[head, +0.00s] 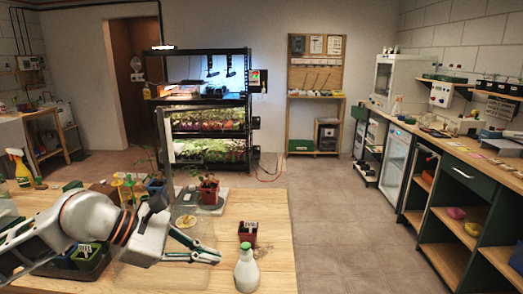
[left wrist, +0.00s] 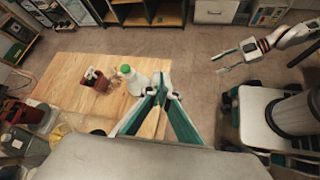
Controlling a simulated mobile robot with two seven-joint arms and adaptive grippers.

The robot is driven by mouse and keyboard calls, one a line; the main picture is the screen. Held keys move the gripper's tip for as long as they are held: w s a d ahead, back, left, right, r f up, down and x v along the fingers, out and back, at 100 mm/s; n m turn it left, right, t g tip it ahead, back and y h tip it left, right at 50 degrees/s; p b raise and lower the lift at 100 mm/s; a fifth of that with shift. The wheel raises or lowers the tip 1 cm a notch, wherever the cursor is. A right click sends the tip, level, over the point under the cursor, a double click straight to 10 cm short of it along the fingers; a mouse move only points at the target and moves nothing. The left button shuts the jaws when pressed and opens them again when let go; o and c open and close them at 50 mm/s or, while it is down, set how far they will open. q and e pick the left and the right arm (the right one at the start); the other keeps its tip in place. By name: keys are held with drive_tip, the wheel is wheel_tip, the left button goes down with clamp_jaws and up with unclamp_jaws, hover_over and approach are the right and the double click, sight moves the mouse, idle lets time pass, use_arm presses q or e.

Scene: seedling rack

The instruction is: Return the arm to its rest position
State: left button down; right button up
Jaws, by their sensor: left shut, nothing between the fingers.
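My left arm comes in from the left over the wooden table in the head view. Its gripper (head: 217,257) is shut and empty, held over the table just left of a white spray bottle with a green cap (head: 246,270). In the left wrist view the shut fingers (left wrist: 161,85) point away from me, with the bottle (left wrist: 133,80) close by on their left. My right arm shows only in the left wrist view. Its gripper (left wrist: 219,62) is small there, with the fingers apart, and empty over the floor.
A small dark red pot with a white label (head: 248,235) stands behind the bottle. A potted seedling (head: 208,190) stands further back. The table's right part (head: 274,215) is mostly bare, with open floor (head: 345,230) beyond.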

use_arm(q)
drive_tip(key=s+d+r+n+t+h, duration=0.1)
drive_tip(key=s+d+n+h, duration=0.4)
drive_tip(key=d+n+h, duration=0.6)
drive_tip(key=w+a+f+n+t+y, duration=0.1)
drive_tip(key=a+f+n+t+y, duration=0.6)
drive_tip(key=n, duration=0.7)
drive_tip(key=w+a+f+n+t+y, duration=0.2)
drive_tip(key=a+f+n+t+y, duration=0.3)
drive_tip(key=f+n, duration=0.65)
drive_tip(key=s+a+f+n+g+y, duration=0.3)
drive_tip(key=s+f+n, duration=0.4)
drive_tip(key=f, duration=0.3)
drive_tip(key=s+a+f+n+g+y, duration=0.3)
drive_tip(key=s+a+f+n, duration=0.2)
drive_tip(key=s+f+n, duration=0.2)
wheel_tip(320, 180, down, 5)
drive_tip(key=s, duration=0.2)
drive_tip(key=shift+s+r+y, duration=0.2)
drive_tip(key=shift+s+y, duration=0.1)
drive_tip(key=shift+s, duration=0.1)
use_arm(e)
drive_tip(key=shift+s+a+f+g, duration=0.15)
drive_tip(key=shift+s+f+g, duration=0.15)
drive_tip(key=shift+s+f, duration=0.4)
